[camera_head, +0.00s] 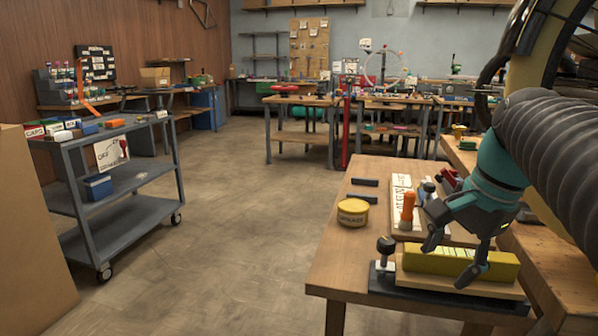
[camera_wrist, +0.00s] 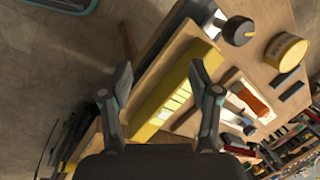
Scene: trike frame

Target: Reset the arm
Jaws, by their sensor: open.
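My gripper (camera_head: 450,254) is open, with its fingers pointing down over the front of the wooden workbench (camera_head: 333,262). A yellow block (camera_head: 426,260) with a pale label lies on a wooden board there. In the head view one finger crosses in front of the block. In the wrist view the block (camera_wrist: 152,120) passes between the two spread fingers (camera_wrist: 163,92). Nothing is held. I cannot tell whether a finger touches the block. My arm comes in from the right and hides part of the bench.
A wheel (camera_head: 545,30) is at upper right. A grey cart (camera_head: 110,180) stands left. The floor (camera_head: 225,235) between is clear.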

